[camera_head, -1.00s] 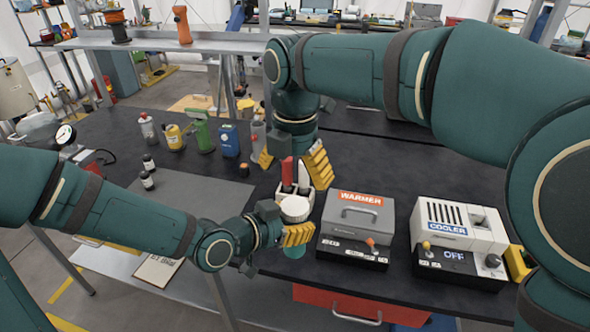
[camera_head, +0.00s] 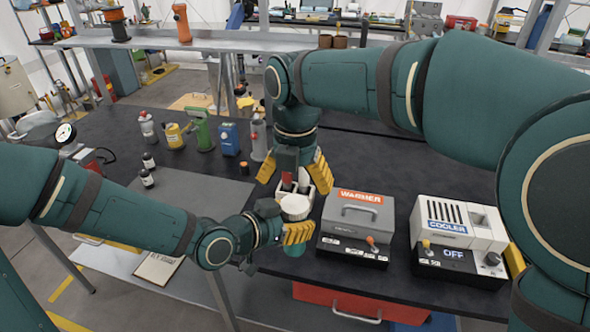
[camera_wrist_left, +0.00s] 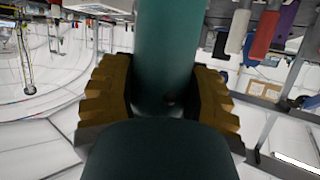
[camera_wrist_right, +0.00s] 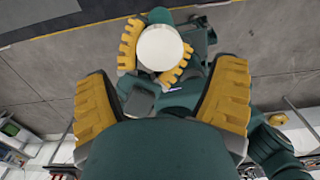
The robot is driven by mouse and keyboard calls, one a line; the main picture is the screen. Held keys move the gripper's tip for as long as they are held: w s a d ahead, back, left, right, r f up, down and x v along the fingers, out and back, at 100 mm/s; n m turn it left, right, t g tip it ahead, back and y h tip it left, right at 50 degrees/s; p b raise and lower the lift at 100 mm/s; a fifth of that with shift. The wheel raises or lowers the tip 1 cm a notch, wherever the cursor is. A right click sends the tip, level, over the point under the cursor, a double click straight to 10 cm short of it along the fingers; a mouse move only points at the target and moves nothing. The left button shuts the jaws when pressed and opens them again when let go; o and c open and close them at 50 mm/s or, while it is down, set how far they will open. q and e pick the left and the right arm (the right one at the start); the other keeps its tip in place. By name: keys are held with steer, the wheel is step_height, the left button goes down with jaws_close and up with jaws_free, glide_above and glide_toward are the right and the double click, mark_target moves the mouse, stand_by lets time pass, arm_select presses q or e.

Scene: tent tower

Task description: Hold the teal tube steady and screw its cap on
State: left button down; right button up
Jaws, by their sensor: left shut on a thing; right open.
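The teal tube (camera_head: 294,250) is upright in my left gripper (camera_head: 283,235) near the table's front edge. Its white cap (camera_head: 295,206) sits at its top; I cannot tell how tightly. In the left wrist view the tube (camera_wrist_left: 165,50) passes between the fingers of my left gripper (camera_wrist_left: 162,88), which is shut on it. My right gripper (camera_head: 293,172) is open and empty, above and behind the cap, pointing down. In the right wrist view the round white cap (camera_wrist_right: 161,47) lies ahead between the open fingers of my right gripper (camera_wrist_right: 165,80), apart from them.
The grey warmer (camera_head: 357,222) stands just right of the tube, with the white cooler (camera_head: 460,228) beyond it. A white holder (camera_head: 312,190) is behind the cap. Several bottles stand at the back left, including a blue container (camera_head: 229,139). The grey mat (camera_head: 195,195) is mostly clear.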

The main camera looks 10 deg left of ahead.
mark_target(295, 204)
steer(key=shift+f, duration=2.6)
steer(key=c, duration=1.3)
steer(key=m, duration=1.3)
steer(key=o, duration=1.2)
